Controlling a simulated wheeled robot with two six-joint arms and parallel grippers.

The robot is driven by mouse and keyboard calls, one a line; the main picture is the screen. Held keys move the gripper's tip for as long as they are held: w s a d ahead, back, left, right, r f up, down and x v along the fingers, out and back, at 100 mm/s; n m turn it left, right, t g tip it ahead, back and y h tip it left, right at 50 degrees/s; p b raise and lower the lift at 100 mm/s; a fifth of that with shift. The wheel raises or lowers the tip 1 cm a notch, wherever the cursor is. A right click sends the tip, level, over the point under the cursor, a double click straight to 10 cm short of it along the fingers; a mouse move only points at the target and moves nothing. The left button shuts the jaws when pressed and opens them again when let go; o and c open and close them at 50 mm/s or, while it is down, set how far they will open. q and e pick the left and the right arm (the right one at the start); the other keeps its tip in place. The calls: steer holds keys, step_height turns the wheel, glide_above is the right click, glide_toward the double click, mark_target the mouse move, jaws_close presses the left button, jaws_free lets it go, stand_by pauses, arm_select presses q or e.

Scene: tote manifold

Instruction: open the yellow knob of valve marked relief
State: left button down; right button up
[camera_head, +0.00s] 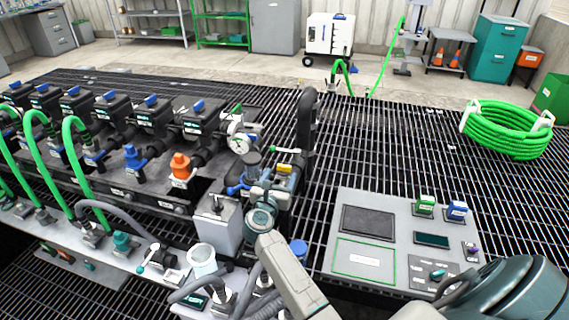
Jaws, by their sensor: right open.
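A small yellow part (285,168), which looks like the yellow knob, sits on the pipework at the right end of the manifold. A marking reading relief cannot be made out at this size. My right gripper (262,186) is on the arm from the bottom right, and it is open. It appears just left of and slightly nearer than the yellow part, among the fittings. I cannot tell whether it touches anything. A blue valve handle (236,188) is close on its left. My left gripper is not in view.
A round gauge (239,143), an orange knob (180,166) and a blue knob (134,158) stand left of the gripper. A thick dark pipe (306,125) rises behind it. A grey panel (400,210) lies to the right. Green hoses arch at the left. Open grating lies beyond.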

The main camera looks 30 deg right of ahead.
mark_target(283, 169)
steer(key=x, duration=0.7)
steer(key=shift+p, duration=0.4)
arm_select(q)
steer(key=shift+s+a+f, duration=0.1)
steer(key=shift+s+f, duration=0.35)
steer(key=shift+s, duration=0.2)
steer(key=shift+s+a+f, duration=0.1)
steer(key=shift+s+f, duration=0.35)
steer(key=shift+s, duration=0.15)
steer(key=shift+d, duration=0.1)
arm_select(e)
steer(key=c, duration=1)
